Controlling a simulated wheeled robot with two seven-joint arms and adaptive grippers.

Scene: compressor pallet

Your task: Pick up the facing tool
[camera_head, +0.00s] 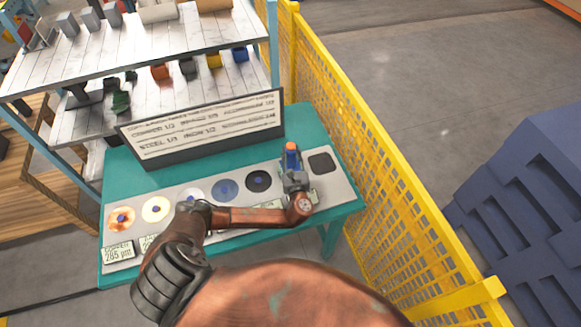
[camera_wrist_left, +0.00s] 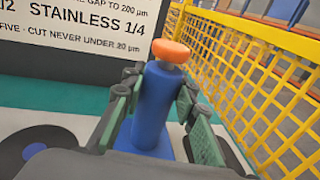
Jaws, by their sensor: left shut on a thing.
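The facing tool (camera_head: 291,153) is an upright blue cylinder with an orange knob on top. It is at the right part of the grey strip on the teal table, between a dark disc and a black square. My left gripper (camera_head: 295,176) is shut around it. In the left wrist view the tool (camera_wrist_left: 152,108) stands between the two green-padded fingers of the gripper (camera_wrist_left: 158,92), with its knob above them. Whether its base touches the strip I cannot tell. My right gripper is not in view.
The grey strip (camera_head: 178,231) holds several coloured discs, with small labels in front. A sign board (camera_head: 205,132) stands behind it on the teal table (camera_head: 120,168). White shelves (camera_head: 150,48) rise at the back left. A yellow mesh fence (camera_head: 385,180) runs close along the right side.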

